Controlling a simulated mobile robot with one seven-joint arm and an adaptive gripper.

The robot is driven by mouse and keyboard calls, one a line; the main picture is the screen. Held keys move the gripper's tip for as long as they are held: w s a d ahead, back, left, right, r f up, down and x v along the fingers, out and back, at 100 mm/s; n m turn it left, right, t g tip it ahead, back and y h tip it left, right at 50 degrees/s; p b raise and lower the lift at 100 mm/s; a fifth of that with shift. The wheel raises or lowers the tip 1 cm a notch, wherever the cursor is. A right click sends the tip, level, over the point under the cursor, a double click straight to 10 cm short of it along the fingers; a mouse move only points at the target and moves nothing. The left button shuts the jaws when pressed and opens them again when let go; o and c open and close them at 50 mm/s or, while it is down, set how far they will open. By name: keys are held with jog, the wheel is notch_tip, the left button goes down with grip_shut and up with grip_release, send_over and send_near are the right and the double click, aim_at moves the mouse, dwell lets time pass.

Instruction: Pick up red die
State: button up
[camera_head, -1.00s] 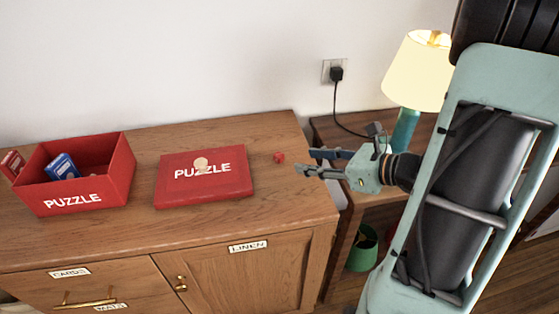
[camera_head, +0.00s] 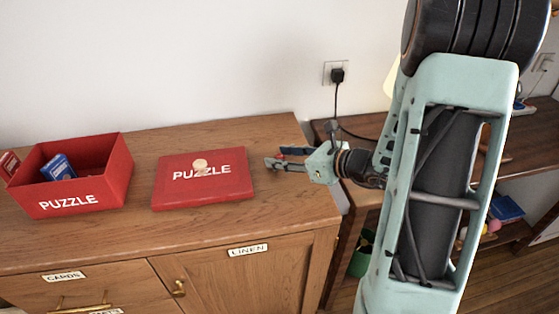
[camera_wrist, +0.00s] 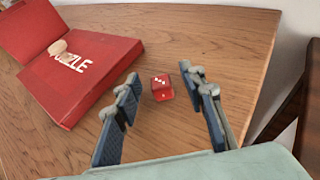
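The red die (camera_wrist: 161,88) lies on the wooden cabinet top, with white pips on its upper face. In the wrist view it sits just beyond and between the two blue-padded fingers of my gripper (camera_wrist: 165,118). The fingers are spread apart with bare wood between them. In the head view my gripper (camera_head: 276,157) is low over the cabinet's right end, right of the red puzzle lid. The die is mostly hidden there by the fingers.
The red puzzle lid (camera_head: 229,187) lies left of my gripper with a pale round knob-like piece (camera_head: 200,166) on it. An open red puzzle box (camera_head: 110,184) holding a blue card pack (camera_head: 58,167) stands further left. A wall (camera_head: 200,60) rises behind the cabinet.

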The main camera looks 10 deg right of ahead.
jog(key=c, duration=0.9)
jog(key=shift+r, duration=0.1)
